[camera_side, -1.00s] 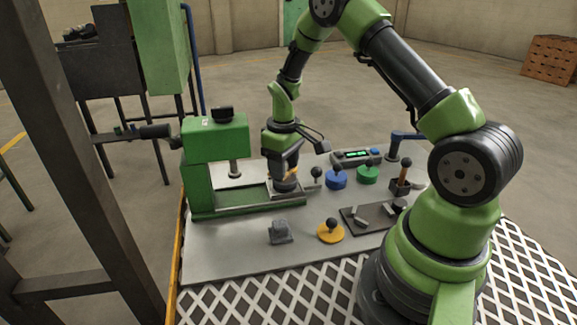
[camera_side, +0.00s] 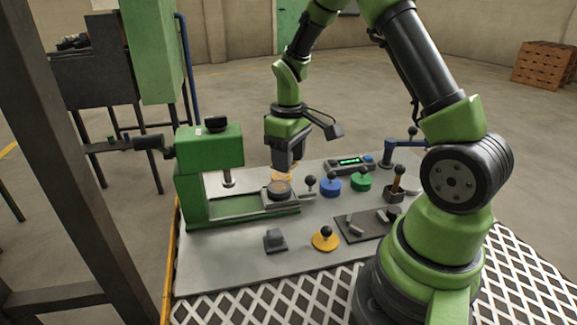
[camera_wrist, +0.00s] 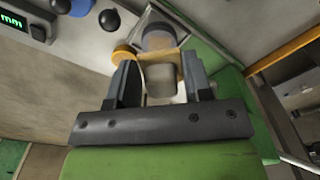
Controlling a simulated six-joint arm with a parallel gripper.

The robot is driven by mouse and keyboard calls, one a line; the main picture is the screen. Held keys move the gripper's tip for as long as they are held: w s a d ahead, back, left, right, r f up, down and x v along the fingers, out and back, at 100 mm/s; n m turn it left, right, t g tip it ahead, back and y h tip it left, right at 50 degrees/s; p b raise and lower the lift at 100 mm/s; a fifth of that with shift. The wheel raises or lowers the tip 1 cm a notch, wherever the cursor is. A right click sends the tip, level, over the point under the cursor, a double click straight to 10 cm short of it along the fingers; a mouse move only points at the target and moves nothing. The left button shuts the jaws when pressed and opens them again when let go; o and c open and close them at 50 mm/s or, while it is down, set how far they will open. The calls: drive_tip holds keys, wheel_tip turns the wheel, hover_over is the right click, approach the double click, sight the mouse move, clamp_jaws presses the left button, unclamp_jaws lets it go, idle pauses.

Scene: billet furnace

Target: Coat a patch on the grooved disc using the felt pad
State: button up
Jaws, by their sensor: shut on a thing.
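The grooved disc (camera_side: 278,187) lies flat on a square metal block at the open side of the green press. It also shows in the wrist view as a grey-blue round face (camera_wrist: 158,38), partly hidden by what I hold. My gripper (camera_side: 284,168) is just above and behind the disc, pointing down. In the wrist view, the fingers (camera_wrist: 160,88) are shut on the pale grip of the felt pad (camera_wrist: 159,80), with a tan part beyond it. The pad looks apart from the disc. I cannot tell whether a coated patch is on the disc.
The green press (camera_side: 210,150) stands left of the disc. A black-ball knob (camera_side: 310,181), a blue knobbed puck (camera_side: 330,187) and a green one (camera_side: 361,182) stand to the right. A yellow puck (camera_side: 326,240) and grey block (camera_side: 274,240) lie in front. A display box (camera_side: 348,163) is behind.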

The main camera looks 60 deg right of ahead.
sight(276, 183)
drive_tip(key=shift+r, duration=1)
drive_tip(key=shift+f, duration=0.15)
drive_tip(key=shift+f, duration=3.1)
wheel_tip(276, 183, down, 2)
drive_tip(key=shift+w, duration=0.15)
drive_tip(key=shift+w+d+r, duration=0.15)
drive_tip(key=shift+w+d, duration=0.15)
drive_tip(key=shift+w, duration=0.5)
drive_tip(key=shift+c, duration=0.2)
drive_tip(key=shift+w+d, duration=0.2)
drive_tip(key=shift+w, duration=0.35)
drive_tip(key=shift+w+d, duration=0.15)
drive_tip(key=shift+w, duration=0.35)
drive_tip(key=s, duration=0.2)
drive_tip(key=s+a, duration=0.1)
drive_tip(key=s, duration=0.1)
drive_tip(key=shift+a, duration=0.15)
drive_tip(key=shift+r, duration=4.05)
